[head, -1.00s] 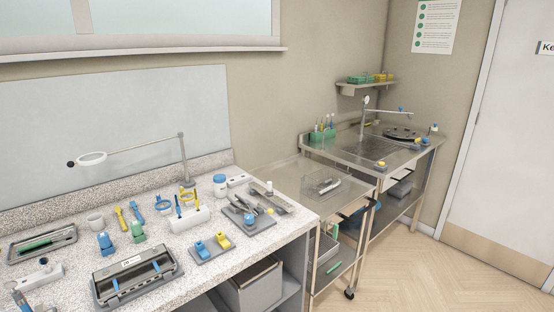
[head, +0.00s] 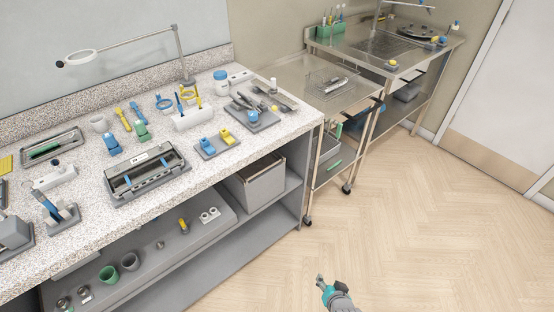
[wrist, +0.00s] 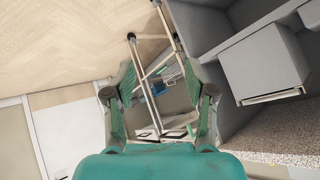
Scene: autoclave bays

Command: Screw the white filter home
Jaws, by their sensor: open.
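My gripper (head: 322,284) shows at the bottom of the head view, over open floor and away from the bench. In the wrist view my gripper (wrist: 160,112) is open, its green-lined fingers well apart with nothing held between them. I cannot surely single out the white filter. Small white parts in the head view are a white fitting (head: 55,178) at the bench's left and a pair of white round parts (head: 209,214) on the shelf below. They are too small to tell whether either is a filter or is threaded into anything.
The speckled bench (head: 75,218) carries a long grey case (head: 147,175), clips, tools and a blue-lidded jar (head: 221,82). A grey bin (head: 258,181) sits underneath. A steel trolley (head: 330,100) stands at the bench's right end. The wooden floor (head: 420,220) is clear.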

